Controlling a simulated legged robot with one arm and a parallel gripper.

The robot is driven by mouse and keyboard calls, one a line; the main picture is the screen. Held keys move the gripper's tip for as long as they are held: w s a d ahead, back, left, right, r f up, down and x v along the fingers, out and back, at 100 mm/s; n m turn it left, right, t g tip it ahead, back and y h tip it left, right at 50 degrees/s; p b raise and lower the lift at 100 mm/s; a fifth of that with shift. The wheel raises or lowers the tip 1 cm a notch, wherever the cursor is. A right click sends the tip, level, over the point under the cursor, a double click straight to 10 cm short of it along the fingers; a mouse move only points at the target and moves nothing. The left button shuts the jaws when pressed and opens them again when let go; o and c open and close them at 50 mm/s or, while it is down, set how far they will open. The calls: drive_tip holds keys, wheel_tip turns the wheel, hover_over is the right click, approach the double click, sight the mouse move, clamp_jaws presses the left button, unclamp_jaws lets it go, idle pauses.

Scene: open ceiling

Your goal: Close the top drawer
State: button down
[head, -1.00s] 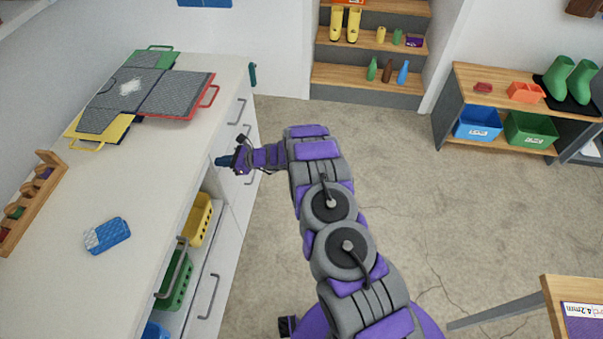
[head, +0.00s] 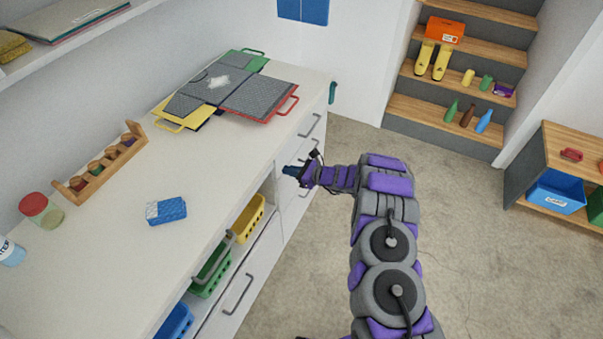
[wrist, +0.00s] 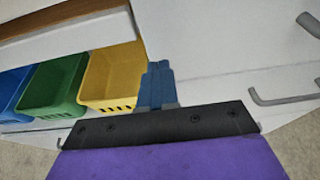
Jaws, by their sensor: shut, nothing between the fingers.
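The white cabinet (head: 258,130) runs along the left in the head view. Its right part has drawer fronts with grey bar handles (head: 309,127); whether the uppermost one stands out from the cabinet is hard to tell. My gripper (head: 290,170) is at the cabinet's front, beside these drawers and just below the counter edge. In the wrist view its blue fingers (wrist: 158,82) are together and empty, over the border between the open shelf and a white panel (wrist: 210,40). A handle (wrist: 285,97) shows right of them, apart from the fingers.
The open shelf holds a yellow basket (head: 248,218), a green basket (head: 210,272) and a blue basket (head: 175,322). A lower drawer handle (head: 238,293) sticks out below. Folders, a wooden rack (head: 100,163) and a blue sponge-like block (head: 166,210) lie on the counter.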

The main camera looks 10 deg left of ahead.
drive_tip(key=w+d+f+p+v, duration=0.1)
drive_tip(key=p+v, duration=0.1)
drive_tip(key=v, duration=1.1)
drive_tip(key=s+a+r+n+g, duration=0.2)
drive_tip(key=s+a+r+n, duration=0.15)
drive_tip(key=s+r, duration=0.35)
drive_tip(key=s+a+r+n+g+h, duration=0.1)
drive_tip(key=s+a+r+n+g, duration=0.2)
drive_tip(key=r, duration=0.5)
drive_tip(key=s+a+r+n+g, duration=0.2)
drive_tip(key=s+r+n, duration=0.3)
drive_tip(key=s+r, duration=0.25)
drive_tip(key=s+d+r+n+g+h, duration=0.1)
drive_tip(key=s+d+r+n+h, duration=0.3)
drive_tip(key=s, duration=0.5)
drive_tip(key=s+d+r+n+h, duration=0.25)
drive_tip(key=s+d, duration=0.35)
drive_tip(key=s, duration=0.3)
drive_tip(key=s+d+r+n+t+h, duration=0.1)
drive_tip(key=s+d+n+h, duration=0.2)
drive_tip(key=s+d, duration=1)
drive_tip(key=d+h, duration=0.1)
drive_tip(key=h, duration=0.2)
drive_tip(key=shift+r+n+t, duration=0.3)
drive_tip(key=shift+t, duration=0.1)
drive_tip(key=shift+d, duration=0.2)
